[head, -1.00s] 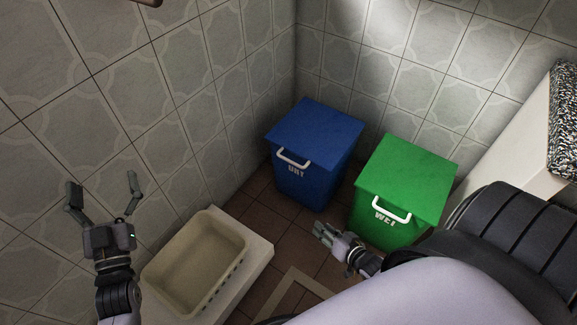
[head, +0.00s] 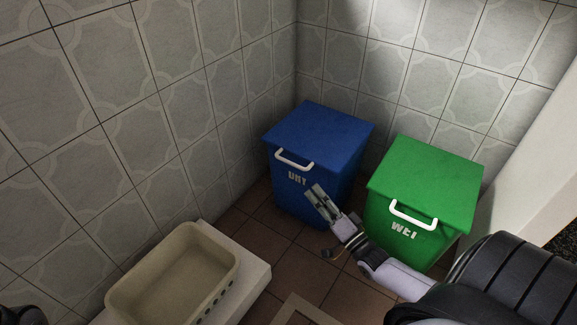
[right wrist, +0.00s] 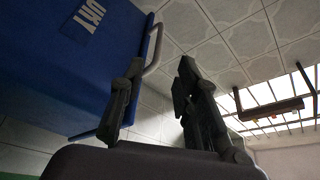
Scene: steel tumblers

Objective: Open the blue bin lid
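The blue bin (head: 318,180) stands in the corner with its lid (head: 320,132) down. A white handle (head: 294,161) is on the lid's front edge. My right gripper (head: 315,192) is just in front of the bin, below and to the right of the handle, and apart from it. In the right wrist view, its fingers (right wrist: 160,68) are spread with nothing held. The handle (right wrist: 154,50) shows there beyond the finger tips, and the bin (right wrist: 65,60) fills the upper left. Only a dark bit of my left arm shows at the head view's lower left corner; its gripper is out of view.
A green bin (head: 415,205) with a white handle stands close to the right of the blue bin, beside my right forearm. A beige basin (head: 172,275) sits at the lower left. Tiled walls close in behind and left of the bins. Some brown floor is clear in front.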

